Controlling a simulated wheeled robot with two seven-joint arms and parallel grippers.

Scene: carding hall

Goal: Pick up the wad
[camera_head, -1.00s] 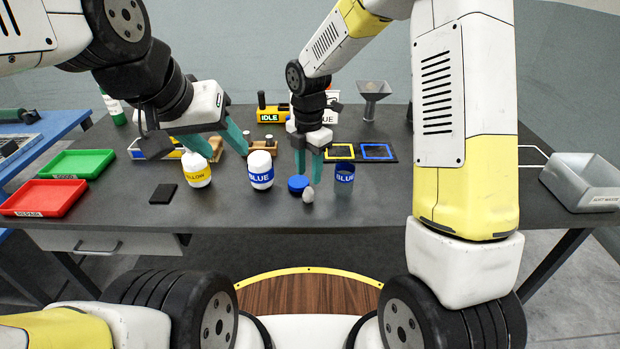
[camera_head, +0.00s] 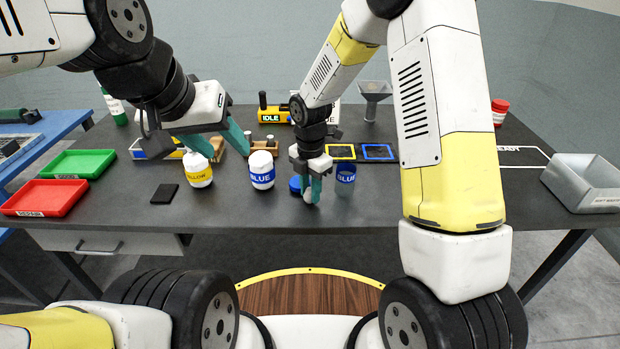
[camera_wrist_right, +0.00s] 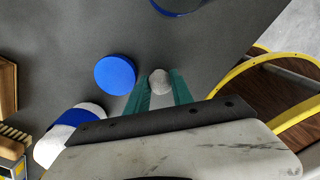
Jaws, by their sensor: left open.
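The wad (camera_head: 308,196) is a small grey-white lump at the front of the dark table. It also shows in the right wrist view (camera_wrist_right: 160,82), between my right fingertips. My right gripper (camera_head: 311,187) points down with a teal finger on each side of the wad. The fingers are very close to it, and I cannot tell whether they press on it. My left gripper (camera_head: 232,148) is open and empty above the table, between the yellow-labelled and blue-labelled bottles.
The yellow-labelled bottle (camera_head: 197,170) and white blue-labelled bottle (camera_head: 262,170) stand left of the wad. A blue lid (camera_wrist_right: 115,75) lies beside it; a blue-labelled clear jar (camera_head: 345,179) stands right. A grey bin (camera_head: 583,184) is far right, with red (camera_head: 44,198) and green trays left.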

